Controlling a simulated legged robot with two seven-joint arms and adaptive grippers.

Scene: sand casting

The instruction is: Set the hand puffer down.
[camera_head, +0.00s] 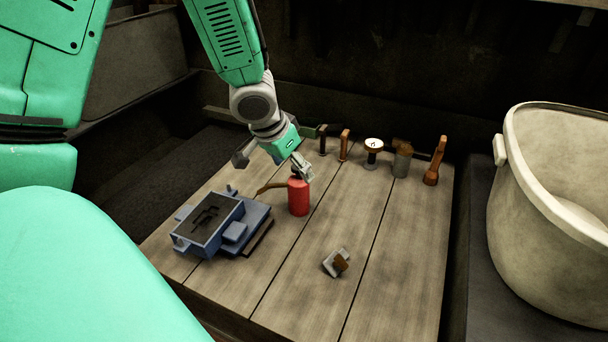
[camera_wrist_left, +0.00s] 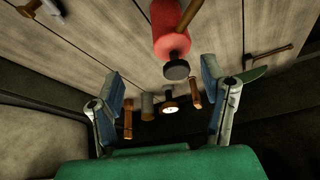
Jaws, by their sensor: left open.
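The hand puffer is a red bottle (camera_head: 298,196) with a brown nozzle pointing left. It appears to stand upright on the wooden table (camera_head: 300,262), right of the blue moulding box. My left gripper (camera_head: 301,170) is just above and behind its top in the head view. In the left wrist view the puffer (camera_wrist_left: 168,28) shows with its dark cap toward me, beyond the gap between the open fingers of my left gripper (camera_wrist_left: 165,85). No finger is seen closed on it. My right gripper is not in view.
A blue moulding box (camera_head: 208,222) sits at the table's left. Several upright tools, including a brown-handled one (camera_head: 433,165), line the back edge. A small grey and brown piece (camera_head: 336,262) lies near the front. A large pale bucket (camera_head: 550,200) stands at right. The table's right front is clear.

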